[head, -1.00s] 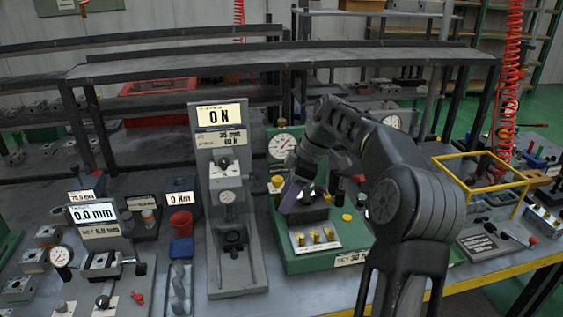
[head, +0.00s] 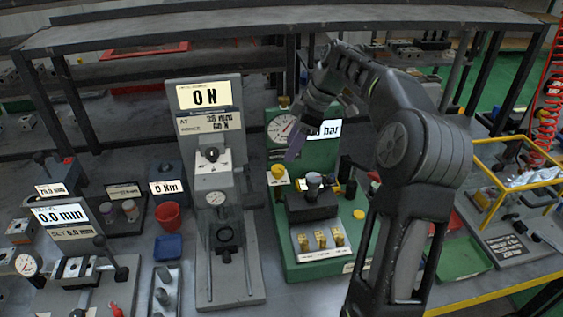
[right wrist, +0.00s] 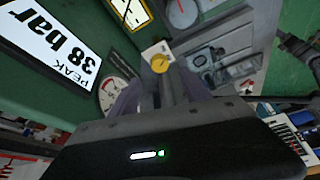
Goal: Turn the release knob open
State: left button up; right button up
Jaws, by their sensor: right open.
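The green test station (head: 300,270) stands right of centre in the head view. A yellow knob (head: 278,172) sits on a white plate at its left side; a yellow knob on a white plate also shows beyond my fingers in the right wrist view (right wrist: 160,63). I cannot read a label naming the release knob. My right gripper (head: 294,148) is open and empty, its purple fingers above and a little right of the knob, apart from it. A dark block (head: 312,205) with a grey-topped part stands on the station. My left gripper is out of view.
A pressure dial (head: 283,127) and a display reading peak 38 bar (right wrist: 55,50) are on the station's upright panel. Several brass fittings (head: 321,239) stand in front. A grey force stand (head: 215,170) is close on the left. A yellow button (head: 358,214) lies right.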

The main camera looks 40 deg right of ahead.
aim_at(279, 168)
jog(key=shift+p+x, duration=0.6)
jog(key=shift+x, duration=3.35)
jog(key=shift+c, duration=0.2)
grip_shut()
